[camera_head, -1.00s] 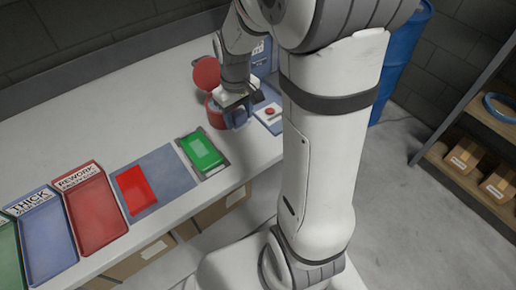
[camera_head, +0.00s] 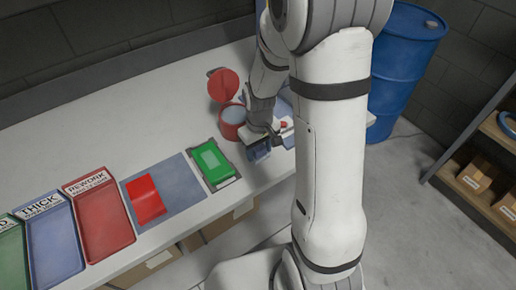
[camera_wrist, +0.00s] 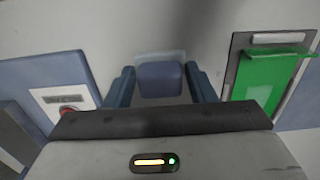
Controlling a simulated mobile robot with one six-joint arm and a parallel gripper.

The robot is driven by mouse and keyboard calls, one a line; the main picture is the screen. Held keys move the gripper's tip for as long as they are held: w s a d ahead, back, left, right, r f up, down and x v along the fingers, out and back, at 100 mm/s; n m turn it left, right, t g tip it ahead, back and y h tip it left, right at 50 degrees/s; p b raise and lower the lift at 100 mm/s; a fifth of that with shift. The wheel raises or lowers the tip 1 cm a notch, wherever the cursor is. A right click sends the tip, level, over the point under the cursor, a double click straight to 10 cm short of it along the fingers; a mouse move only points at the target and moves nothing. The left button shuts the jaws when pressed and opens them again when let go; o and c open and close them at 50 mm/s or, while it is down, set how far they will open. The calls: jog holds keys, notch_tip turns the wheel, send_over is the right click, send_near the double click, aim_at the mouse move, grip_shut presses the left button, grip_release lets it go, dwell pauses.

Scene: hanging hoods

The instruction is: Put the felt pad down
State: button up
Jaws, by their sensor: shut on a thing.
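My gripper (camera_head: 260,150) is over the front part of the bench, between the red pot and the green pad. In the wrist view, its two blue fingers (camera_wrist: 160,90) stand either side of a blue-grey block, which looks like the felt pad (camera_wrist: 160,76). A pale strip shows along the block's far edge. In the head view the block is too small to separate clearly from the fingers. I cannot tell whether it touches the bench.
A red pot (camera_head: 232,121) with its round lid (camera_head: 223,85) tilted up stands behind my gripper. To the left are a green pad (camera_head: 211,160) in a grey frame, a red piece (camera_head: 145,198) on a blue-grey mat (camera_head: 181,182), and labelled trays (camera_head: 101,214). A blue drum (camera_head: 405,60) stands beyond.

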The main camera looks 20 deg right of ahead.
aim_at(259, 148)
jog(key=shift+f, duration=0.1)
jog(key=o, duration=1)
notch_tip(259, 148, up, 11)
jog(key=shift+s+r+m+t, duration=0.55)
jog(key=shift+s+r, duration=0.8)
jog(key=shift+s, duration=1)
jog(key=shift+s+r+m+t, duration=0.55)
jog(key=shift+s+r, duration=0.75)
jog(key=shift+s, duration=1.1)
jog(key=shift+s+r+m+t, duration=0.3)
jog(key=shift+s+r+m, duration=0.4)
jog(key=shift+s+r, duration=1.15)
